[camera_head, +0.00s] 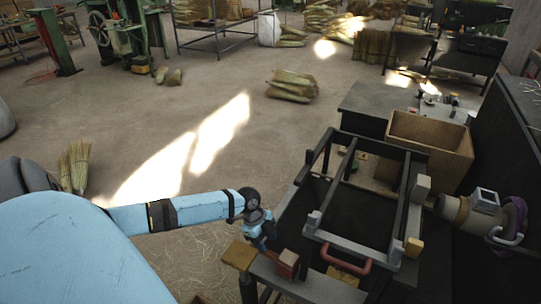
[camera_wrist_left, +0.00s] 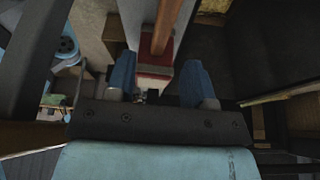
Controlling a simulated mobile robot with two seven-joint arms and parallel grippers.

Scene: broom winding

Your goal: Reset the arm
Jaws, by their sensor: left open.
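My left arm comes in from the left in the head view. Its gripper (camera_head: 262,235) hangs beside the near left corner of the dark metal workbench frame (camera_head: 345,205). In the left wrist view the two blue fingers of the left gripper (camera_wrist_left: 160,82) stand apart, open. A brown wooden stick (camera_wrist_left: 165,28) and a red block (camera_wrist_left: 153,72) show beyond and between the fingertips; I cannot tell whether they touch. A red block (camera_head: 287,264) stands on the bench's front edge, right of the gripper in the head view. My right gripper is not in view.
A cardboard box (camera_head: 430,140) stands behind the frame. A grey motor-like unit (camera_head: 478,210) is at the right. A red handle (camera_head: 345,258) is on the frame's front. Straw bundles (camera_head: 292,85) lie on the floor, and a broom head (camera_head: 75,165) stands left. The middle floor is open.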

